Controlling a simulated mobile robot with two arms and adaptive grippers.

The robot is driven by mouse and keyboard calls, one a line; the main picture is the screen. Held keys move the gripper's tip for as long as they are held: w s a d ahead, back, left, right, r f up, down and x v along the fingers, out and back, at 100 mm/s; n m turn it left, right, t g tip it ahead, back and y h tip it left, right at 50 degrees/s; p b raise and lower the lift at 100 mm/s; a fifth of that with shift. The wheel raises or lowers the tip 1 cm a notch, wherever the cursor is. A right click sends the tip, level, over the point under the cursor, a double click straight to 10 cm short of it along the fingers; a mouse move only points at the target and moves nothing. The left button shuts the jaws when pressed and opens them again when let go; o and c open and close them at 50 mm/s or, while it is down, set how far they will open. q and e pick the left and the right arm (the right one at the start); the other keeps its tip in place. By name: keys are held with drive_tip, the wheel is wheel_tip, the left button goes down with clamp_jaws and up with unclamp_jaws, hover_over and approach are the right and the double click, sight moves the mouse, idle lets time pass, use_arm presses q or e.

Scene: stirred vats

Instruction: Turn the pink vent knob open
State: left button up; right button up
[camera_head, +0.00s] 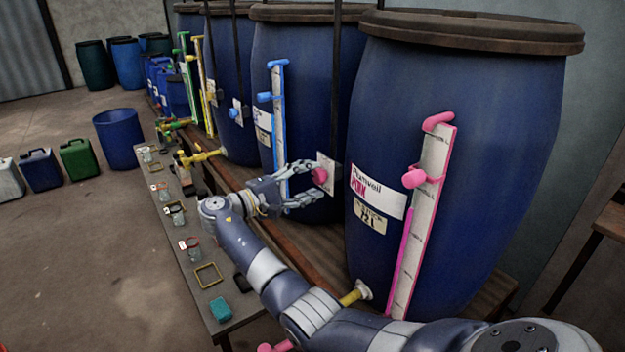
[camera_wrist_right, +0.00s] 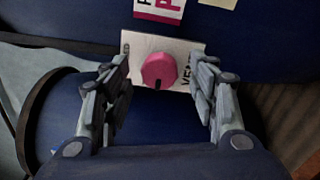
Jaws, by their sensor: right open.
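The pink vent knob (camera_head: 320,176) is round, on a white plate (camera_head: 327,186) fixed in front of the blue vats. In the right wrist view the pink knob (camera_wrist_right: 159,70) has a dark mark at its lower edge, and its white plate (camera_wrist_right: 133,46) carries partly hidden lettering. My right gripper (camera_head: 306,184) is open, its fingers pointing at the knob. In the right wrist view the fingertips of my right gripper (camera_wrist_right: 162,75) stand left and right of the knob, with gaps on both sides. My left gripper is not in view.
The nearest blue vat (camera_head: 455,150) has a pink-framed gauge (camera_head: 432,165) with another pink knob (camera_head: 414,179). A yellow tap (camera_head: 356,293) sits low beside my arm. A narrow bench (camera_head: 185,225) with jars and a teal sponge (camera_head: 220,309) runs along the left.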

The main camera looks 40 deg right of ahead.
drive_tip(key=w+a, duration=0.1)
drive_tip(key=a, duration=0.9)
drive_tip(key=shift+a, duration=0.3)
drive_tip(key=shift+w, duration=0.1)
